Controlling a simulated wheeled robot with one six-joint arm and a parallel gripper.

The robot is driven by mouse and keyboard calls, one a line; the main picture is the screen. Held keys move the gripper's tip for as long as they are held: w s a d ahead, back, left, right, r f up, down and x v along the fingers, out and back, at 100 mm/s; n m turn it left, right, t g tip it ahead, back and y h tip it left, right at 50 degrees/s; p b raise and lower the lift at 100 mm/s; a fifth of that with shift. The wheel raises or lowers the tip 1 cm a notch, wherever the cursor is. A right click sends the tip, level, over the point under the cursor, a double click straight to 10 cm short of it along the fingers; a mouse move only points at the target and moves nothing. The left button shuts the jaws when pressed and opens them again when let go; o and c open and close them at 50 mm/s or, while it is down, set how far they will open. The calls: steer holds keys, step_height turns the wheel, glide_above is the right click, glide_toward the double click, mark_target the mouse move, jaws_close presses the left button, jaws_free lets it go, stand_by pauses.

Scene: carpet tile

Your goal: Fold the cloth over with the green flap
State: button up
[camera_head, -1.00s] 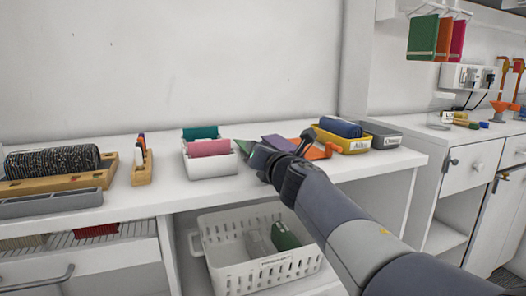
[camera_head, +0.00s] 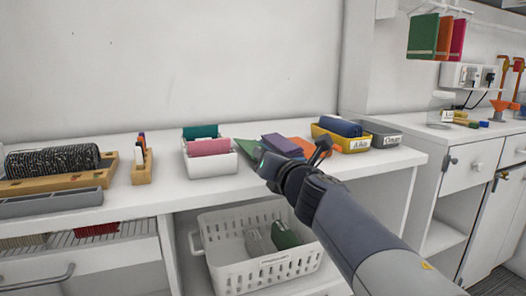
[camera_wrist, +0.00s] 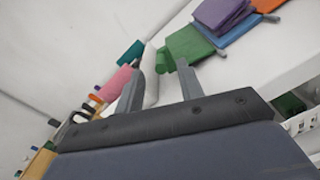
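The green flap (camera_head: 249,151) lies on the white counter beside a purple folded cloth (camera_head: 283,144). In the wrist view the green flap (camera_wrist: 188,44) lies beyond my fingertips, with the purple cloth (camera_wrist: 222,14) to its upper right. A blue cloth layer (camera_wrist: 236,30) shows under the purple one. My gripper (camera_wrist: 161,72) is open, its two grey fingers apart with no cloth visibly held between them. In the head view my wrist hides the fingertips and the near part of the cloth. I cannot tell whether a finger touches the green flap.
A white bin (camera_head: 211,167) with teal and pink cloths stands left of the green flap. Orange cloth (camera_head: 309,147), a yellow bin (camera_head: 342,143) and a grey bin (camera_head: 381,137) stand to the right. A white basket (camera_head: 262,270) is on the shelf below.

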steer(key=shift+p+v, duration=0.5)
steer(key=shift+v, duration=2.25)
